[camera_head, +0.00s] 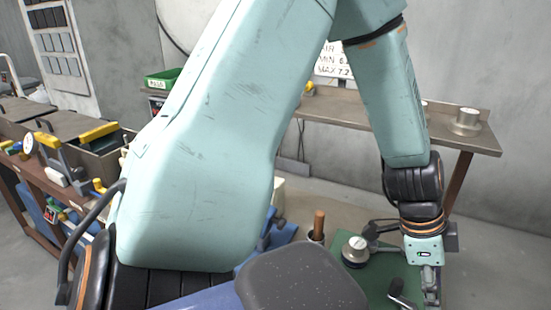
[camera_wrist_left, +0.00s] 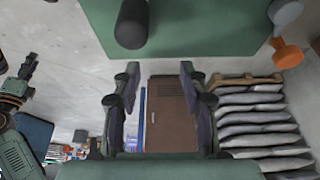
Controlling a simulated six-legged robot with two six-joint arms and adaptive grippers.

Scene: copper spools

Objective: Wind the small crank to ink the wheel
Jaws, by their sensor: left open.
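A green bench surface (camera_head: 378,285) at the lower right of the head view carries a silvery round part (camera_head: 355,250) and a small black-and-silver crank-like part (camera_head: 400,291). I cannot tell for certain which is the inking wheel. My left gripper (camera_head: 431,291) is beside the crank-like part, at its right; whether they touch is unclear. In the left wrist view its fingers (camera_wrist_left: 157,98) are apart with nothing between them. A dark cylinder (camera_wrist_left: 132,25) and the green surface (camera_wrist_left: 215,25) show above the fingertips.
A wooden handle (camera_head: 319,222) stands upright left of the silvery part. A dark grey rounded block (camera_head: 302,281) is in front. Behind is a metal table (camera_head: 345,108) with a silvery spool-like part (camera_head: 466,122).

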